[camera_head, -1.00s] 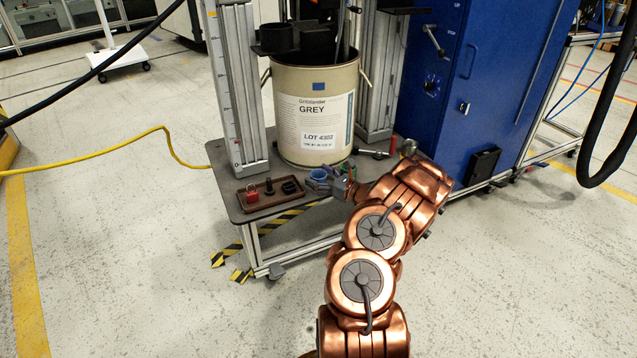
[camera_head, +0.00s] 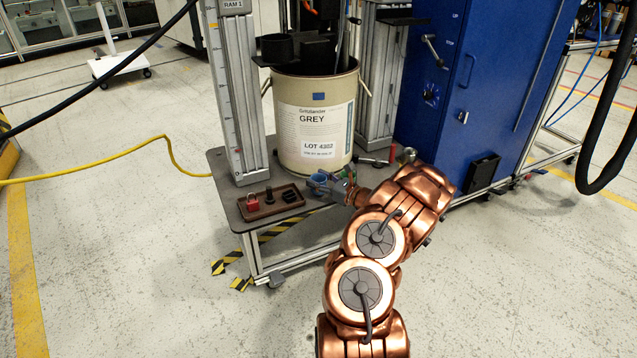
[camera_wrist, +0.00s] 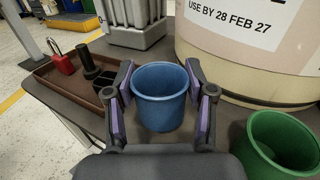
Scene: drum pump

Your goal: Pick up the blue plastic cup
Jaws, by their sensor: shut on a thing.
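The blue plastic cup (camera_wrist: 160,105) stands upright between the two fingers of my gripper (camera_wrist: 160,74) in the wrist view. The purple-lined fingers press on its left and right sides, and my gripper is shut on it. In the head view the cup (camera_head: 317,181) shows small at the front right of the grey table, with my gripper (camera_head: 328,187) around it. I cannot tell for sure whether its base is clear of the table top.
A green cup (camera_wrist: 284,142) stands close on the right. The large drum (camera_head: 315,118) is right behind. A brown tray (camera_head: 272,203) with a red padlock (camera_head: 252,203) and dark parts lies to the left. A metal column (camera_head: 237,100) rises behind the tray.

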